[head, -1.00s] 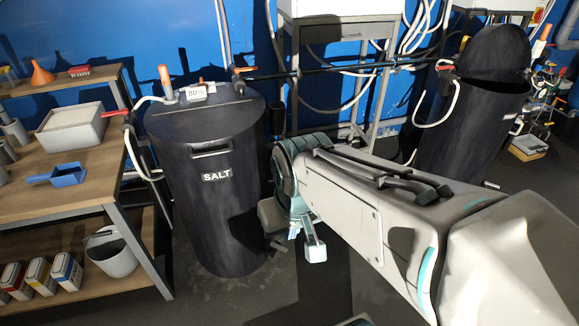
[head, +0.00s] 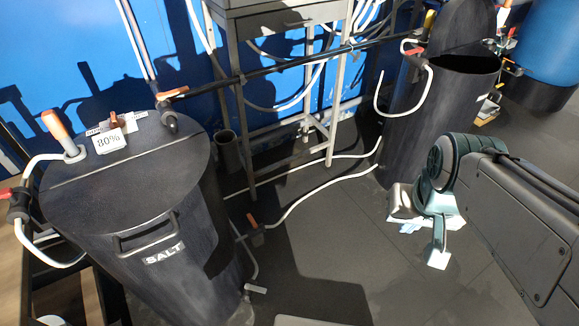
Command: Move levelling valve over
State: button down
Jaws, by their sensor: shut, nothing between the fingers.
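No part is labelled as the levelling valve. A small orange-handled valve (head: 252,221) sits low by the floor in the white hose line between the two black tanks. Another orange-handled valve (head: 172,94) is at the left end of the black pipe, at the rim of the SALT tank (head: 150,215). I cannot tell which one the task means. My gripper (head: 437,256) points down, shut and empty, in front of the right black tank (head: 425,110). It is well to the right of both valves and touches neither.
A grey metal stand (head: 287,95) is between the tanks against the blue wall. White hoses (head: 310,190) run along the floor. A red-handled valve (head: 15,200) is on the SALT tank's left side.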

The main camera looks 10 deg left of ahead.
aim_at(255, 226)
jog(key=z, duration=0.2)
jog(key=i, duration=1.25)
jog(key=u, duration=0.75)
jog(key=i, duration=0.8)
jog(key=u, duration=1.15)
jog(key=i, duration=0.3)
jog(key=u, duration=0.3)
